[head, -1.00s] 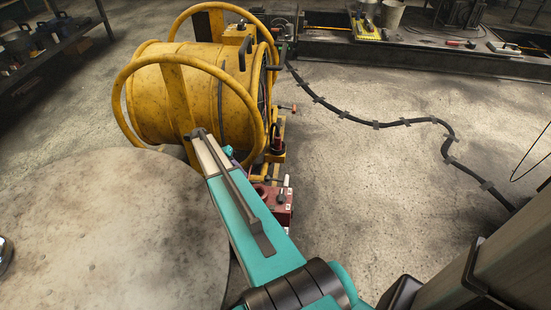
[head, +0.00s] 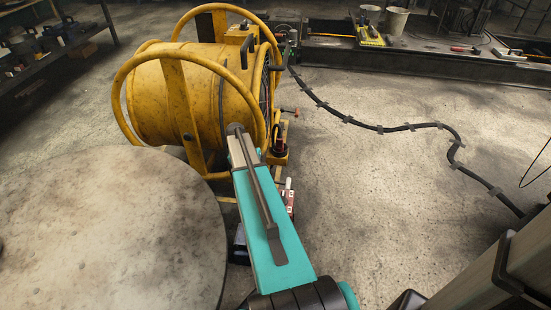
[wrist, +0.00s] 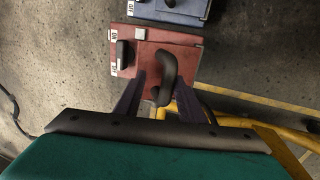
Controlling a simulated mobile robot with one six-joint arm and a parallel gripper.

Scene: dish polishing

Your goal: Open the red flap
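The red flap (wrist: 188,56) is the face of a red box in the wrist view, with a dark curved handle (wrist: 168,68) on it and a smaller dark knob (wrist: 122,54) to the left. My gripper (wrist: 160,88) is open, its two dark fingers pointing at the lower end of the curved handle. I cannot tell whether they touch it. The flap looks closed. In the head view my teal arm hides the gripper and most of the red box; only a small red and white part (head: 288,196) shows beside the arm.
A blue box (wrist: 172,10) sits just beyond the red one. A round table (head: 100,230) is at left. Open floor lies right.

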